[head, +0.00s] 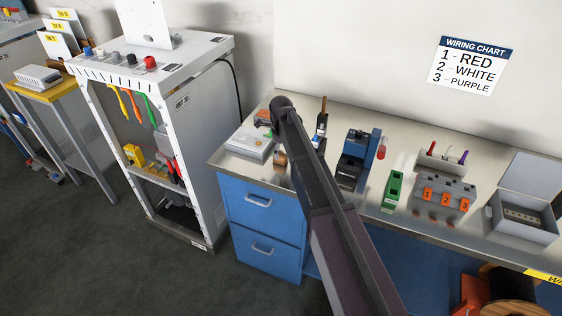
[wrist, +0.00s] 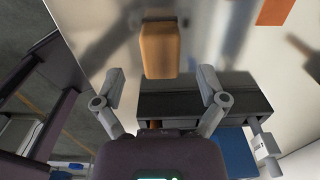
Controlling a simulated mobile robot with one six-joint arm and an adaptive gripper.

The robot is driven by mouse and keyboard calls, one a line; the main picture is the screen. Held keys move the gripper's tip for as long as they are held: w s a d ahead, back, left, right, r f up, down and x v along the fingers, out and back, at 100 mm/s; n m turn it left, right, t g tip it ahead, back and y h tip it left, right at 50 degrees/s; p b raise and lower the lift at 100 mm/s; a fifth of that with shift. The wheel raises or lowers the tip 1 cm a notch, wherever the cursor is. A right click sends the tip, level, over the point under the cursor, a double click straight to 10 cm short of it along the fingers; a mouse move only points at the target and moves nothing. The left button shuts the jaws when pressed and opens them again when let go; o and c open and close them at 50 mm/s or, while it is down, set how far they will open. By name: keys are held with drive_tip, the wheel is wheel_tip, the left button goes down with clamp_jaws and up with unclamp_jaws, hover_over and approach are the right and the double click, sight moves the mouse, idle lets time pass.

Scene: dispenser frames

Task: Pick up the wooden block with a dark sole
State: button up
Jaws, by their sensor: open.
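The wooden block (wrist: 159,50) stands out orange-brown on the shiny metal worktop in the wrist view, near the top centre. In the head view a small brown block (head: 280,159), probably the same one, sits on the left part of the bench beside my arm. My gripper (wrist: 160,73) is open, with one finger on each side of the block's near end in the picture. Neither finger visibly touches it, and nothing is held. In the head view my arm hides most of the gripper area.
A white device (head: 249,143) sits left of the block. A black and blue machine (head: 353,160), a green module (head: 392,190) and a grey terminal block (head: 443,197) stand to the right. Blue drawers (head: 262,222) are below the bench; a white rack (head: 215,130) stands left.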

drive_tip(key=shift+w+a+f+b, duration=0.1)
drive_tip(key=shift+f+b, duration=1.6)
drive_tip(key=shift+f, duration=0.3)
drive_tip(key=c, duration=1.2)
